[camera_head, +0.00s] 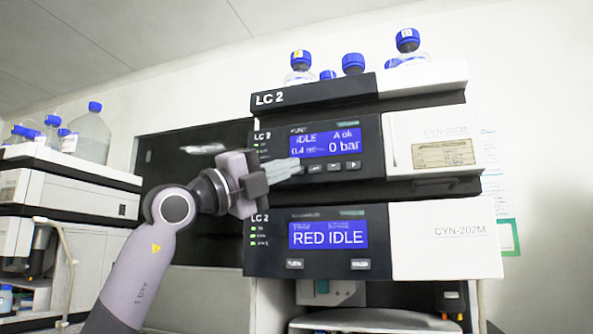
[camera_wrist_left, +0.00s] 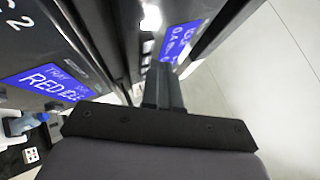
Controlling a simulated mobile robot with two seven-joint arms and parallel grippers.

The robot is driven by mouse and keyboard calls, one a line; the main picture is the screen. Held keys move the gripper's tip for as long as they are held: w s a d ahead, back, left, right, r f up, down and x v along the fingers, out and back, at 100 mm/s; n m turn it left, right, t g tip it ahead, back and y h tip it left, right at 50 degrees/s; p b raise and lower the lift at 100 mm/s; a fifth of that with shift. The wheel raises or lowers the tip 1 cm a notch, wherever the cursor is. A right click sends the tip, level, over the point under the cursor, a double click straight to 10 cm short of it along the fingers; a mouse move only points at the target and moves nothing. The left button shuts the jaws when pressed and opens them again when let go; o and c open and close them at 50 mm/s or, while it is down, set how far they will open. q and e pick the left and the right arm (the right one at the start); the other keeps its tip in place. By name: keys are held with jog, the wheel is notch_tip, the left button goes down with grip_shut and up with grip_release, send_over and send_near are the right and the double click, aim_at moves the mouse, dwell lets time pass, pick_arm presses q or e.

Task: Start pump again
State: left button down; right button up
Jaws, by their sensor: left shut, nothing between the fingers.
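The pump module (camera_head: 371,163) is the upper unit of the LC 2 stack. Its blue display (camera_head: 325,143) reads IDLE, A ok and 0 bar; the lower left text is partly covered. A row of small buttons (camera_head: 334,166) sits under the display. My left gripper (camera_head: 296,166) is shut and empty, its fingertips at the left end of that row, overlapping the display's lower left corner. I cannot tell whether they touch a button. In the left wrist view the shut fingers (camera_wrist_left: 163,88) point toward the pump display (camera_wrist_left: 181,40). My right gripper is not in view.
Below is a second module with a display (camera_head: 328,235) reading RED IDLE and two buttons. Bottles with blue caps (camera_head: 408,45) stand on top of the stack. Another instrument (camera_head: 70,185) with bottles stands at the left. A dark panel (camera_head: 190,155) lies behind my left arm.

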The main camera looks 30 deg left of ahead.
pick_arm(q)
jog(key=shift+w, duration=0.15)
dwell(0.3)
jog(key=shift+w+a, duration=0.1)
jog(key=shift+w, duration=0.15)
jog(key=shift+w+a+p, duration=0.1)
jog(key=shift+w+p, duration=0.3)
jog(key=shift+p, duration=0.05)
dwell(0.5)
jog(key=shift+s, duration=0.15)
jog(key=shift+s+d+b, duration=0.2)
jog(key=shift+s+b, duration=0.35)
jog(key=shift+s, duration=0.1)
